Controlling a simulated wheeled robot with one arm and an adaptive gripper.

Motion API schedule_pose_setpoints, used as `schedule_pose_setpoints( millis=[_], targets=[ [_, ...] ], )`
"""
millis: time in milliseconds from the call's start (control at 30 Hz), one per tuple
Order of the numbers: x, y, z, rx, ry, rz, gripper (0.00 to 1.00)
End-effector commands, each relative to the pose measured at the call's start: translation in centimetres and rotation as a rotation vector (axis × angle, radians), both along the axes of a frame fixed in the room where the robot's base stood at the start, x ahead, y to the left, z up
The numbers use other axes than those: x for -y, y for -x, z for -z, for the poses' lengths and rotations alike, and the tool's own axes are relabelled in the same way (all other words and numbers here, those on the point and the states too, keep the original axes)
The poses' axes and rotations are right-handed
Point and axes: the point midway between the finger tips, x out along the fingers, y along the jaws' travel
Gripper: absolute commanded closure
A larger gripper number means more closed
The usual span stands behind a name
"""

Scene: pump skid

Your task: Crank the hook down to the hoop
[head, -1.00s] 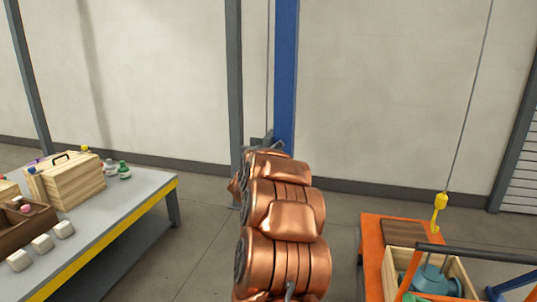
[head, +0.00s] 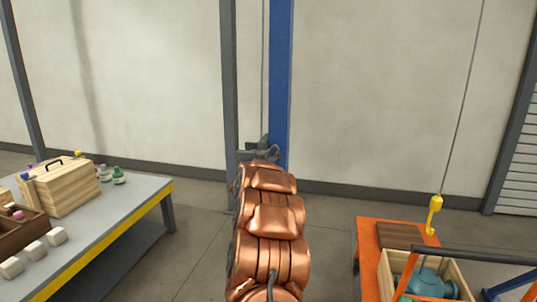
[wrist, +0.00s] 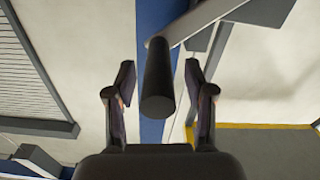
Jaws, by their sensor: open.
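In the head view a yellow hook (head: 435,215) hangs on a thin cable over the orange cart (head: 367,262). Below it a teal pump body (head: 432,281) sits in a wooden crate. I cannot make out the hoop clearly. In the wrist view the black crank handle (wrist: 158,85) points toward the camera, on a grey crank arm (wrist: 200,20) by the blue post. My gripper (wrist: 159,90) is open, with one finger on each side of the handle and visible gaps between. In the head view my copper-coloured arm hides most of the winch area.
The blue post (head: 280,80) stands beside a grey column (head: 229,90) against the wall. At left a grey table (head: 130,195) with a yellow edge holds a wooden box (head: 66,188), bottles and white blocks. A dark rail (head: 475,255) crosses over the cart. Floor between table and cart is clear.

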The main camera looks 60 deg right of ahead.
Motion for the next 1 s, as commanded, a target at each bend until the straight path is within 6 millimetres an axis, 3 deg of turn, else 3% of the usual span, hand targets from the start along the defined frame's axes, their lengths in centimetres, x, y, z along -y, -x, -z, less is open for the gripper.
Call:
schedule_pose_setpoints(
  millis=[200,500,1000],
  targets=[
    [1.4,-0.6,-0.1,0.001,0.000,-0.001,0.46],
    [1.6,-0.6,0.0,0.001,0.000,-0.001,0.46],
    [1.6,-0.7,0.0,0.000,0.000,-0.002,0.97]
  ],
)
